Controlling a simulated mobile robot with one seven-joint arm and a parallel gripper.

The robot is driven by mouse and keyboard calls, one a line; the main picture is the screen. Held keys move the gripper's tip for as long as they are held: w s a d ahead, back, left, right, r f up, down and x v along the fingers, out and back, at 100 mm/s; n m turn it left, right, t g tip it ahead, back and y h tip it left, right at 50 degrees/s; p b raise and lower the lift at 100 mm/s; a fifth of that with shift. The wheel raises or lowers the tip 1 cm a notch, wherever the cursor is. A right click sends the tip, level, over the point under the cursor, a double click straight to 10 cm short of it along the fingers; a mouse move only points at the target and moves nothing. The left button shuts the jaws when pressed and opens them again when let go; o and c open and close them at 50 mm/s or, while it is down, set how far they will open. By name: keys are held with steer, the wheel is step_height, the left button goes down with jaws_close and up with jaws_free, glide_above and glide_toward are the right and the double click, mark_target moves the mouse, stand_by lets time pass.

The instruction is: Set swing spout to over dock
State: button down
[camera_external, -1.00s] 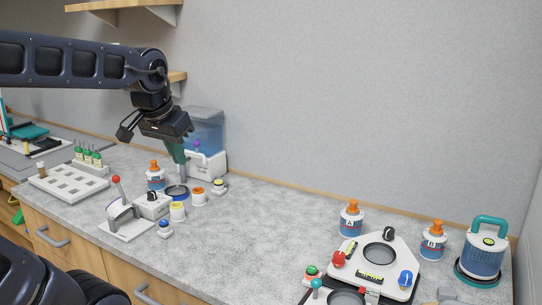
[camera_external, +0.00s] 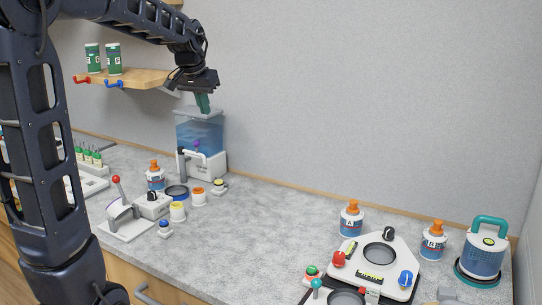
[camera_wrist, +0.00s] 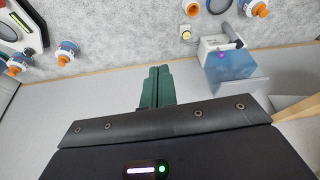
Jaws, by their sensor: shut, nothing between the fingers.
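The dispenser (camera_external: 208,165) is a white base under a clear blue tank (camera_external: 199,133), at the back wall left of centre. Its swing spout (camera_external: 182,163) has a white pipe and a dark grey end, at the base's left front. A blue-rimmed dark ring (camera_external: 177,192), perhaps the dock, lies on the counter just in front of the spout. The spout (camera_wrist: 232,36) also shows at upper right in the wrist view. My gripper (camera_external: 203,108) is shut and empty, above the tank and apart from the spout. Its green fingers (camera_wrist: 157,72) are together in the wrist view.
A red-knobbed lever device (camera_external: 122,215), an orange-topped bottle (camera_external: 155,176) and small cups (camera_external: 178,211) stand near the ring. A wooden shelf (camera_external: 130,78) is left of my gripper. The middle counter is clear.

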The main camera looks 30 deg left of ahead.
steer(key=w+a+f, duration=0.4)
steer(key=w+a, duration=0.5)
steer(key=a, duration=0.1)
steer(key=w+a+f+n, duration=0.1)
steer(key=w+a+f, duration=0.4)
steer(key=w+a, duration=0.4)
steer(key=shift+w+a+f, duration=0.15)
steer(key=shift+a+f, duration=0.05)
steer(key=shift+a, duration=0.85)
steer(key=shift+f, duration=0.1)
steer(key=x, duration=1)
